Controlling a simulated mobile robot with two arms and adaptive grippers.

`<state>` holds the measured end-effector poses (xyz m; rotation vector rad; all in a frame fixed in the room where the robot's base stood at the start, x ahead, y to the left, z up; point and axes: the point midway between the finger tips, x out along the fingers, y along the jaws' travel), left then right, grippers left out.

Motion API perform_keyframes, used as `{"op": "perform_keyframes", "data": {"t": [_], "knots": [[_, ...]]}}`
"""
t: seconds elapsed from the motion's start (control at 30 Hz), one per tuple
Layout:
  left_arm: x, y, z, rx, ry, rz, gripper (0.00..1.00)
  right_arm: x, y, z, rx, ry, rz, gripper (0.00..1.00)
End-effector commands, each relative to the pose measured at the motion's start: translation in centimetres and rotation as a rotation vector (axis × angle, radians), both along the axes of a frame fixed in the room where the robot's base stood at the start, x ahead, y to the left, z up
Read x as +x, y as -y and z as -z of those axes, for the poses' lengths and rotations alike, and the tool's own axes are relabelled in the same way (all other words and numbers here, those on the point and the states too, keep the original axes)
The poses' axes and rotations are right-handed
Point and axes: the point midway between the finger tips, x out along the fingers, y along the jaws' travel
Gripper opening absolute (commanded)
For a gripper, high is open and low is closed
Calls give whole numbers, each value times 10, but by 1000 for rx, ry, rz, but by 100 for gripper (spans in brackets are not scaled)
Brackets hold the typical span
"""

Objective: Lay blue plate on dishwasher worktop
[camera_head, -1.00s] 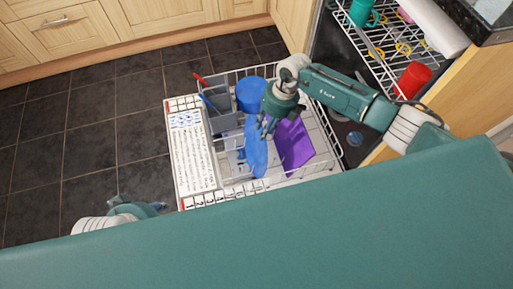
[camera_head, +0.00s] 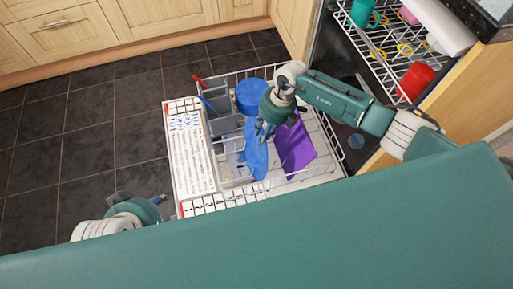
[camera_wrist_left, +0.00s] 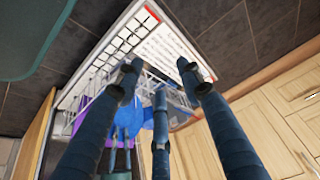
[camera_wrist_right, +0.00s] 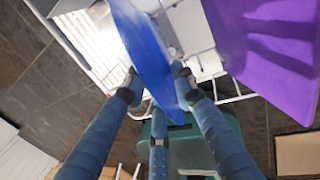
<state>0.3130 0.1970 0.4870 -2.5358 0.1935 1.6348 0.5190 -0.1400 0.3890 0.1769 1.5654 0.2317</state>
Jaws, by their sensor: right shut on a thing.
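The blue plate (camera_head: 256,150) stands on edge in the pulled-out lower dishwasher rack (camera_head: 325,135), between the grey cutlery basket and a purple board. My right gripper (camera_head: 265,127) is shut on the plate's upper edge. In the right wrist view the fingers close around the plate (camera_wrist_right: 146,48) near its rim. My left gripper (camera_head: 160,200) is low at the left, away from the rack, its fingers spread and empty in the left wrist view (camera_wrist_left: 158,78). A corner of dark speckled worktop (camera_head: 487,18) shows at the top right.
A purple board (camera_head: 295,147) stands right of the plate, and a blue round item (camera_head: 251,95) sits behind it. The grey cutlery basket (camera_head: 222,118) is left. The upper rack (camera_head: 385,50) holds cups, including a red one (camera_head: 415,80). The left floor is clear.

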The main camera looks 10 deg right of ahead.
Motion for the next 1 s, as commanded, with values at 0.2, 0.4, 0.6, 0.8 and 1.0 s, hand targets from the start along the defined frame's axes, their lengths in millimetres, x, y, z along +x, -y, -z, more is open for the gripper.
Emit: {"op": "perform_keyframes", "data": {"t": [0.2, 0.4, 0.6, 0.8, 1.0], "knots": [[0, 0, 0, 0, 0, 0, 38, 0, -3, -2, 9, 0, 2, 0], [-5, -1, -4, 4, -20, -2, 38, 1, -2, -9, 10, 0, 2, 0], [-14, -4, -8, 10, -53, -4, 38, 1, -1, -18, 12, 1, 2, 0], [-23, -6, -12, 17, -86, -7, 38, 2, 1, -26, 13, 3, 2, 0], [-29, -8, -11, 23, -115, -9, 38, 2, 2, -31, 14, 3, 3, 0]]}}
